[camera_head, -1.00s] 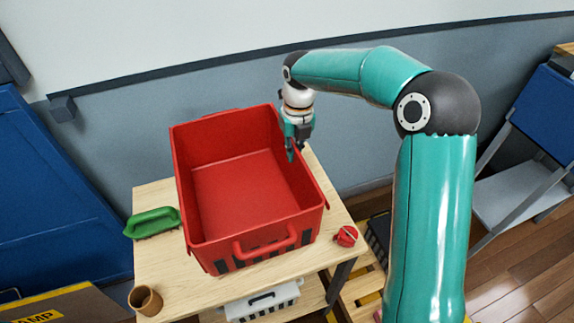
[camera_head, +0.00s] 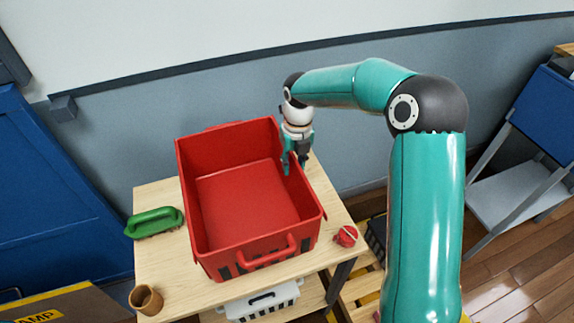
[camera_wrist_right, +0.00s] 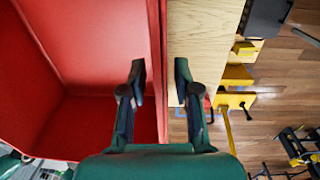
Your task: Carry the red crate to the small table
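The red crate (camera_head: 265,257) is empty and stands over the middle of the small wooden table (camera_head: 160,275). It seems to rest on the top, though its underside is hidden. My right gripper (camera_head: 294,165) points down at the crate's right wall, near the back corner. In the right wrist view the gripper's fingers (camera_wrist_right: 160,82) straddle the wall of the crate (camera_wrist_right: 100,40), one inside and one outside. A gap shows between the wall and the outer finger, so it looks open. My left gripper is not in view.
A green handled brush-like object (camera_head: 154,222) lies left of the crate, a brown cup (camera_head: 146,299) at the front left corner and a small red object (camera_head: 345,236) at the right edge. A white bin (camera_head: 262,302) sits below. A blue-grey wall (camera_head: 240,95) stands behind.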

